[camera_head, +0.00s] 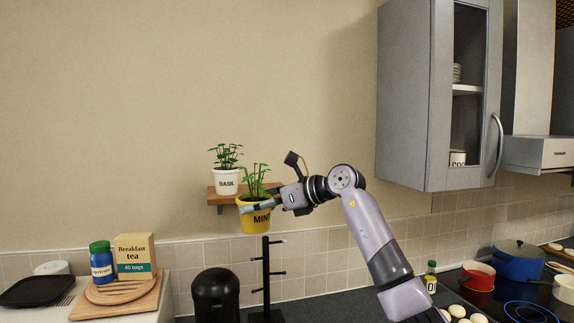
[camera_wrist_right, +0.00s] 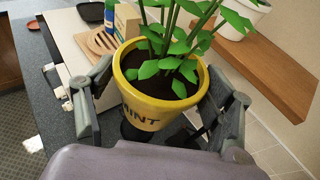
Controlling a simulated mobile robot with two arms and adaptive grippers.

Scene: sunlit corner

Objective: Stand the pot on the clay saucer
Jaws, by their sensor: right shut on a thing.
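A yellow pot marked MINT (camera_head: 254,218), with a green plant in it, is in my right gripper (camera_head: 262,204). In the right wrist view the yellow pot (camera_wrist_right: 160,100) sits between the two grey fingers (camera_wrist_right: 160,112), upright or nearly so. It is held in the air in front of the wooden shelf (camera_head: 216,198), and in the wrist view the pot is apart from the shelf (camera_wrist_right: 270,75). My left gripper is not in view.
A white BASIL pot (camera_head: 227,181) stands on the shelf. Below are a black mug tree (camera_head: 266,280) and a black bin-like appliance (camera_head: 215,295). A tea box (camera_head: 134,255), blue jar (camera_head: 101,262) and round wooden trivet (camera_head: 120,291) are at left. A wall cabinet (camera_head: 410,100) hangs at right.

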